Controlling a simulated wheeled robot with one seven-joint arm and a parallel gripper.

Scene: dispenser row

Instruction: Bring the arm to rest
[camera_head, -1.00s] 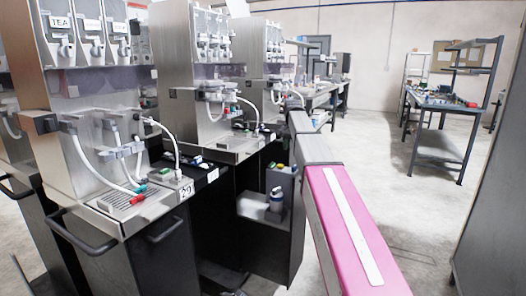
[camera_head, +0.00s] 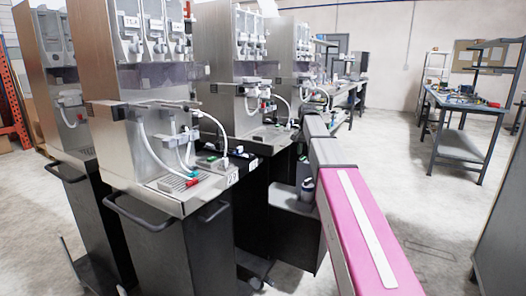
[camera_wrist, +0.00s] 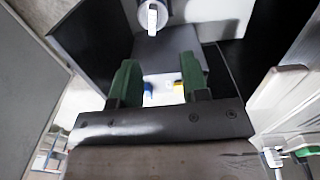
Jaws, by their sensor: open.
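My gripper (camera_wrist: 157,82) shows in the wrist view as two green fingers set well apart. It is open, and nothing is clamped between the fingers. Small yellow and blue patches (camera_wrist: 149,86) show between the fingers, apparently beyond them. In the head view my arm, with its pink link and grey forward part, reaches away from me along the right side of the dispenser row. The gripper itself cannot be made out there.
Steel dispensers (camera_head: 150,90) stand in a row at the left, with tubes and handles jutting out. A workbench (camera_head: 462,101) stands far right. Open floor (camera_head: 425,215) lies right of my arm.

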